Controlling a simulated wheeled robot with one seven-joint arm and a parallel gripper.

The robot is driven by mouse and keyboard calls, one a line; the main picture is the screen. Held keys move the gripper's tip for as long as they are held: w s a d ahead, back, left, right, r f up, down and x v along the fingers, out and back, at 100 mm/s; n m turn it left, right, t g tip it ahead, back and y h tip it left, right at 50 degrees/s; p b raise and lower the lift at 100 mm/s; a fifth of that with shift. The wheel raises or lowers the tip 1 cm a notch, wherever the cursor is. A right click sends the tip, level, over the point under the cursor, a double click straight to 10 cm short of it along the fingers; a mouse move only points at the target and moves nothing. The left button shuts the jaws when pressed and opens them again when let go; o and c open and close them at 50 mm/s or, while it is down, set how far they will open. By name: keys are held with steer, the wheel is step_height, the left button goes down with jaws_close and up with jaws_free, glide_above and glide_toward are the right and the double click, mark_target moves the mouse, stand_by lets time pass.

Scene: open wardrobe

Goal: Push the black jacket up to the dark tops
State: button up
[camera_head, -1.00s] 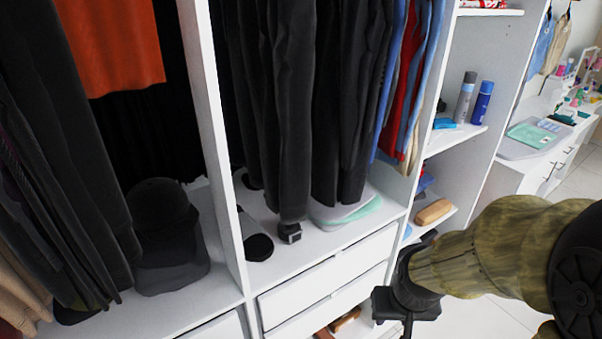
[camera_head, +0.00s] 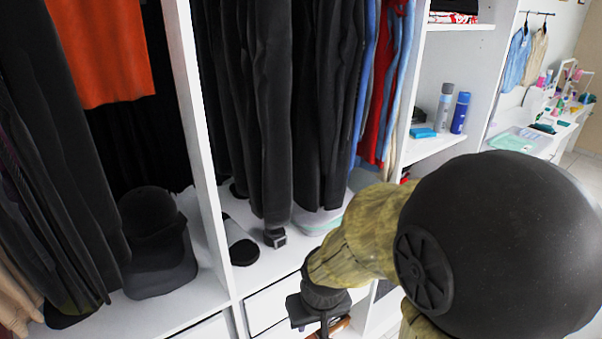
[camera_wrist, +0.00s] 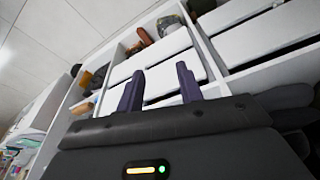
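Several black and dark garments (camera_head: 270,110) hang in the middle wardrobe section in the head view. Another black hanging garment (camera_head: 328,100) is just right of them, a narrow gap between. I cannot tell for sure which is the black jacket and which are the dark tops. The hangers and rail are out of view. My gripper (camera_head: 322,325) is low in front of the drawers, below the hanging clothes and touching none; its fingers are partly cut off by the frame edge. The wrist view shows my gripper (camera_wrist: 160,85) with two dark fingers apart and nothing between them.
White upright panels (camera_head: 197,130) divide the wardrobe. Blue and red garments (camera_head: 385,80) hang right of the black ones. An orange top (camera_head: 103,50) and a black cap (camera_head: 150,210) are in the left section. Spray cans (camera_head: 460,113) stand on a right shelf. White drawers (camera_wrist: 170,78) are below.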

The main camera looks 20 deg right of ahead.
steer(key=o, duration=0.5)
steer(key=shift+w+d+r, duration=0.1)
steer(key=shift+w, duration=0.1)
steer(key=o, duration=0.8)
steer(key=w+d+r+t, duration=0.1)
steer(key=w, duration=0.1)
steer(key=w+d+r+t, duration=0.1)
steer(key=w+r+t, duration=0.1)
steer(key=w, duration=0.1)
steer(key=shift+w+d+h, duration=0.3)
steer(key=shift+d, duration=0.1)
steer(key=shift+o, duration=0.2)
steer(key=w+d+r+t, duration=0.3)
steer(key=w+r+t, duration=0.3)
steer(key=w+r, duration=0.25)
step_height(320, 180, up, 13)
steer(key=a+n+t+y, duration=0.1)
steer(key=n+t+y, duration=0.2)
steer(key=t+y, duration=0.2)
steer(key=shift+w+a+t+y, duration=0.2)
steer(key=shift+w+t+y, duration=0.1)
steer(key=shift+w+y, duration=0.1)
